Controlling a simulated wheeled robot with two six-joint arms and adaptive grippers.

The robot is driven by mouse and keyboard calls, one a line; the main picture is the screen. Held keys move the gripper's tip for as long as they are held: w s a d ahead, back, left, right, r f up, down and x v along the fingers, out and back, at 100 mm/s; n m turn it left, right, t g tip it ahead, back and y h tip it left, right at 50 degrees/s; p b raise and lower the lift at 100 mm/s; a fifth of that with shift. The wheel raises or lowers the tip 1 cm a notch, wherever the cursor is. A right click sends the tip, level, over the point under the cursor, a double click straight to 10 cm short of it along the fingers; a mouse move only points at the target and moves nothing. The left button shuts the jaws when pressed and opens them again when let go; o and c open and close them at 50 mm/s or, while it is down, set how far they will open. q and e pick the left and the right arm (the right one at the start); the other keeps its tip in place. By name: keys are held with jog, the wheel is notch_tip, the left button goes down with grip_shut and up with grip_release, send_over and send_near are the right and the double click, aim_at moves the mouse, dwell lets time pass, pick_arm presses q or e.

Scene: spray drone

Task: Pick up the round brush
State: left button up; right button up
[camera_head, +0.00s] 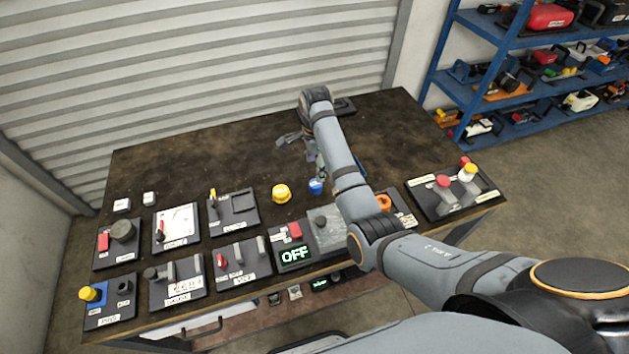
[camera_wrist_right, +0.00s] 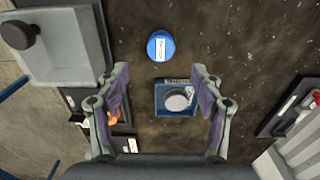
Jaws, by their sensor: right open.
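I cannot make out for certain which thing is the round brush. In the right wrist view, a blue-edged plate (camera_wrist_right: 161,108) with a label and a round grey-white piece (camera_wrist_right: 178,100) lies between my fingers, below them. A round blue item (camera_wrist_right: 160,46) with a white label lies just beyond the fingertips; a blue item (camera_head: 316,186) also shows beside my arm in the head view. My right gripper (camera_head: 297,145) is over the back middle of the table, open and empty; its two fingers frame the wrist view (camera_wrist_right: 160,72). My left gripper is not in view.
The dark table (camera_head: 180,155) holds several panels along its front, including one with an OFF display (camera_head: 295,254). A yellow round item (camera_head: 281,194) stands near the middle. The back left of the table is clear. A blue shelf (camera_head: 480,85) stands at the right.

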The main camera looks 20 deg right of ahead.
aim_at(316, 184)
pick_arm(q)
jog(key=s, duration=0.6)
pick_arm(e)
jog(key=f, duration=0.1)
jog(key=s+f, duration=0.1)
jog(key=shift+a+f, duration=0.2)
jog(key=shift+f, duration=0.1)
jog(key=shift+w+f, duration=0.3)
jog(key=shift+f, duration=0.35)
jog(key=shift+w+d+f+p, duration=0.1)
jog(key=shift+w+f+p, duration=0.1)
jog(key=shift+f, duration=0.25)
jog(key=shift+w+d+f+p, duration=0.1)
jog(key=shift+f+p, duration=0.1)
jog(key=shift+f, duration=0.25)
notch_tip(316, 184, down, 3)
jog(key=shift+s+r, duration=0.1)
jog(key=shift+r, duration=0.05)
jog(key=shift+f, duration=0.6)
jog(key=c, duration=1)
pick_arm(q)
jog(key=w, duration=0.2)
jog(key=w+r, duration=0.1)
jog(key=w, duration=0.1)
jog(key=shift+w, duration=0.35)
pick_arm(e)
jog(key=shift+c, duration=1.3)
